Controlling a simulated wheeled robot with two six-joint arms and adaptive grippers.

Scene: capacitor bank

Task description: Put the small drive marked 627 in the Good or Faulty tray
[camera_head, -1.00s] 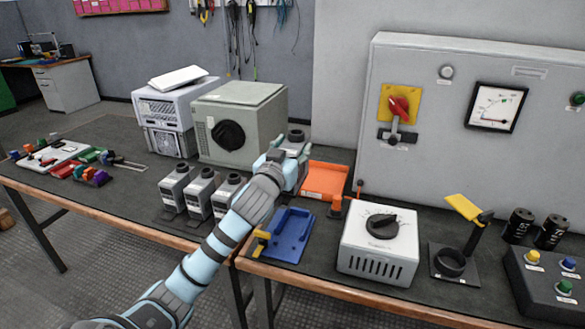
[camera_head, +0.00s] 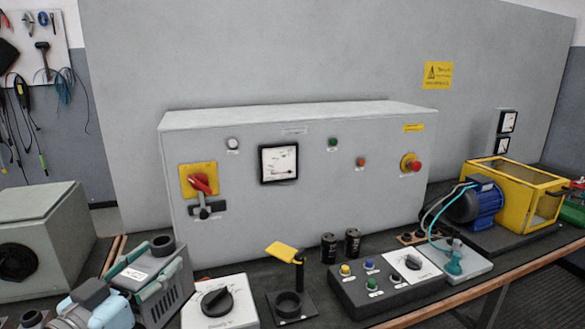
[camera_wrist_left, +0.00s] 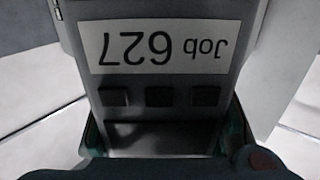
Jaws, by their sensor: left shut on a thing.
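My left gripper (camera_head: 150,279) is at the lower left of the head view, shut on the small drive marked 627. The drive is a grey block, seen in the head view (camera_head: 172,296) with a dark round part at its top end. In the left wrist view the drive (camera_wrist_left: 160,77) fills the space between the fingers. Its white label reads "Job 627" upside down, beside a row of three dark buttons. The drive looks tilted in the head view. The Good and Faulty trays are not in view now. My right gripper is not in view.
A white box with a black knob (camera_head: 218,302) stands just right of the drive. Further right are a black ring stand with a yellow flag (camera_head: 288,305) and a button box (camera_head: 385,288). A large grey cabinet (camera_head: 330,215) stands behind. A grey-green machine (camera_head: 45,240) is at left.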

